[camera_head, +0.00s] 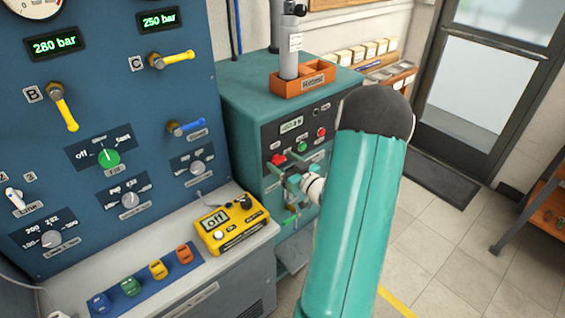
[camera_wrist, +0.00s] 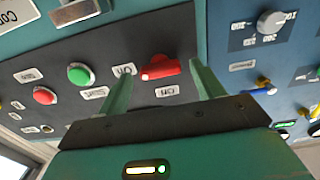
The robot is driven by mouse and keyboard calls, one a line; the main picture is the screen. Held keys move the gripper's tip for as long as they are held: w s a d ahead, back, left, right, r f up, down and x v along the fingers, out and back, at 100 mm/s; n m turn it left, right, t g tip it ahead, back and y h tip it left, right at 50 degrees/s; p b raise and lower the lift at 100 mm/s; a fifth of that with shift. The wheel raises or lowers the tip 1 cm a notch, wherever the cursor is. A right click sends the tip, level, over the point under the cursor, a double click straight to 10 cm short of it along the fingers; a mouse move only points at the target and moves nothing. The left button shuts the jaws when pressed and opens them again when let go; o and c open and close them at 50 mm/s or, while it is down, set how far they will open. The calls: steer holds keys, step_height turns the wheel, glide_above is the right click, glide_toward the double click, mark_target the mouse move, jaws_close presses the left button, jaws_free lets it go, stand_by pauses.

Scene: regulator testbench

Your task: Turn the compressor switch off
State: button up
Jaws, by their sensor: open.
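The red compressor switch (camera_wrist: 160,67) sits on the dark panel of the teal cabinet, and the wrist view shows it upside down. Its handle lies roughly sideways in that view, with a pale mark at its left end. An ON label (camera_wrist: 167,91) is beside it, and a second label (camera_wrist: 124,70) is to its left. In the head view the switch (camera_head: 279,159) is partly behind my gripper (camera_head: 289,173). My gripper is open, with one finger on each side of the switch. I see no clear contact; the exact depth is hard to tell.
A green button (camera_wrist: 79,74) and a red button (camera_wrist: 44,96) are on the same panel. A blue panel (camera_head: 120,90) with valves and knobs stands at left. A yellow box reading "off" (camera_head: 228,228) is on the bench. An orange tray (camera_head: 302,82) tops the cabinet.

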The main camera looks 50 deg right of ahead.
steer(key=shift+w, duration=0.35)
steer(key=c, duration=1)
